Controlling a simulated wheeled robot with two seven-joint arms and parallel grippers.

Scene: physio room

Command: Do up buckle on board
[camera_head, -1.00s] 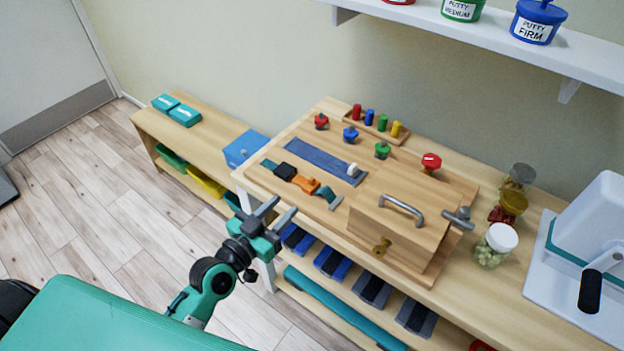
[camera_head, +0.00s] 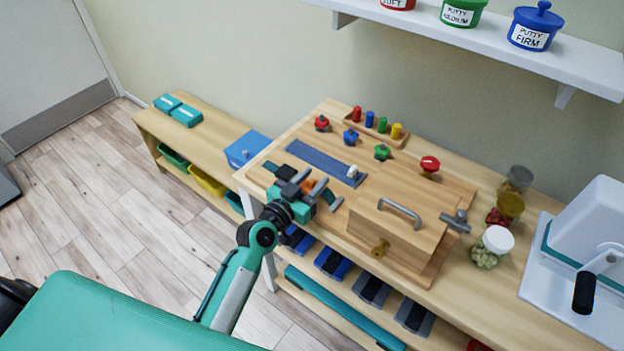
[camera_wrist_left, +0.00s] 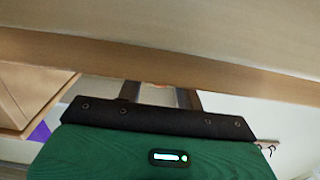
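The wooden board (camera_head: 335,141) lies on the table. On it is a buckle strap with a black part (camera_head: 286,171) and an orange part (camera_head: 308,185). My left gripper (camera_head: 313,179) reaches up from below and hides much of the buckle. Its two fingers are apart, with the orange part seen near them; I cannot tell whether they touch it. In the left wrist view the fingers (camera_wrist_left: 160,94) are spread, with a small patch of orange between them. The wood there hides the rest of the buckle. My right gripper is not in view.
A wooden box with a grey handle (camera_head: 400,210) stands on the board's right. Coloured knobs and pegs sit at the back. Jars (camera_head: 492,246) and a white device (camera_head: 585,245) stand further right. A shelf (camera_head: 560,62) with putty tubs overhangs the back. A green padded surface (camera_head: 120,315) is in front.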

